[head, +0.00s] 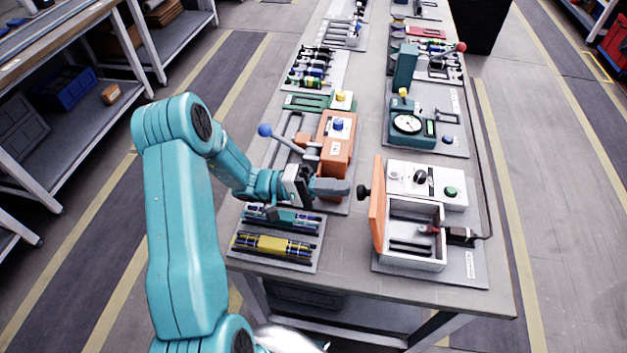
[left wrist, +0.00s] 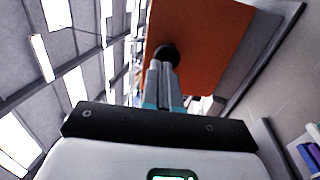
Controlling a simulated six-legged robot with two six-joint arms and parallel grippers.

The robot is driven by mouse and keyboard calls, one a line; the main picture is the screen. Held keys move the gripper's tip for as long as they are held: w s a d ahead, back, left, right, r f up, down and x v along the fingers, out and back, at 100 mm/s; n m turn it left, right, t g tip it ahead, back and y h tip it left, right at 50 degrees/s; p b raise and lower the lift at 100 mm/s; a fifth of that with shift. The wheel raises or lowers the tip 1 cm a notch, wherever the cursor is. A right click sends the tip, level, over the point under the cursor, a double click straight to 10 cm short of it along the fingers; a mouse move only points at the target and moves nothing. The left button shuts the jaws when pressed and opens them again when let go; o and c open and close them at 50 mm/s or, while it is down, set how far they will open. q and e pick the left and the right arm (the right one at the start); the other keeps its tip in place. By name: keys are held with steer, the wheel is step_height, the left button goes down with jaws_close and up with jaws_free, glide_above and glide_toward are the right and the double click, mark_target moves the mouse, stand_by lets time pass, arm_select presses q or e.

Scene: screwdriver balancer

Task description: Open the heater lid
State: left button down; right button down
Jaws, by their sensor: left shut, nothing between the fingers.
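The heater (head: 445,262) is a white-grey box at the table's right front. Its orange lid (head: 377,208) stands upright along the box's left side, and the box's inside is uncovered. A black knob (head: 363,191) sticks out from the lid's left face. My left gripper (head: 346,188) is shut and empty, its tips just left of the knob. In the left wrist view the lid (left wrist: 205,40) fills the upper middle, and the shut fingers (left wrist: 164,68) point at the knob (left wrist: 166,54), partly covering it. I cannot tell whether they touch. My right gripper is not in view.
A control panel (head: 427,184) stands behind the heater box. A dark-handled tool with a cable (head: 458,235) lies over the box's right wall. Left of the heater are an orange press (head: 336,150) and a tray of parts (head: 277,245). Bare table lies between tray and heater.

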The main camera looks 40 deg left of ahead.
mark_target(362, 186)
arm_select(q)
steer(key=shift+w+d+r, duration=0.1)
steer(key=shift+w+d, duration=0.25)
steer(key=shift+d, duration=0.25)
steer(key=shift+w+d+r+g+y, duration=0.3)
steer(key=shift+w+d+r+y, duration=0.2)
steer(key=shift+d+r, duration=0.3)
steer(key=shift+w+d+r, duration=0.2)
steer(key=shift+r, duration=0.1)
steer(key=shift+s, duration=0.1)
